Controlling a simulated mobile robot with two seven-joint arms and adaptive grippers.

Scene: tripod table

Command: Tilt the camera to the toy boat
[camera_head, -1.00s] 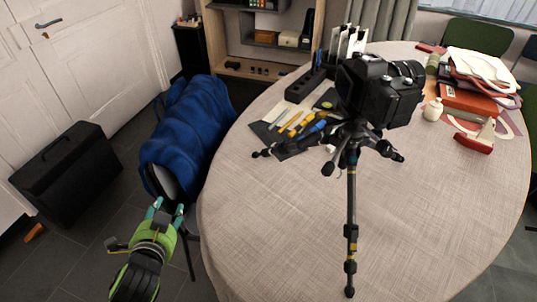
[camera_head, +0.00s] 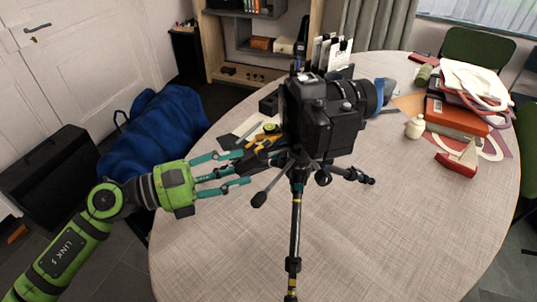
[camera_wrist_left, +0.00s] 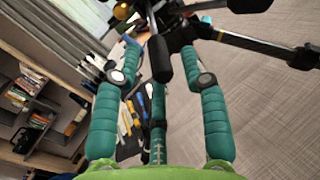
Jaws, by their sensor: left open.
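A black camera (camera_head: 325,115) sits on a tripod (camera_head: 297,205) that stands on the round table. Its lens points to the right and slightly away. A tripod handle (camera_head: 272,187) sticks out toward the lower left. My left gripper (camera_head: 246,168) is open at the left of the tripod head, its teal fingers reaching toward the handles. In the left wrist view a dark handle (camera_wrist_left: 160,60) shows between the fingers; I cannot tell if they touch it. The toy boat (camera_head: 461,158), with a red hull and pale sail, stands at the right. My right gripper is not in view.
The round table (camera_head: 400,240) is clear in front. Tools (camera_head: 262,138) lie behind the left gripper. A white bottle (camera_head: 415,127) and a stack of red boxes and books (camera_head: 457,116) stand near the boat. A blue bag (camera_head: 160,135) lies beyond the table's left edge.

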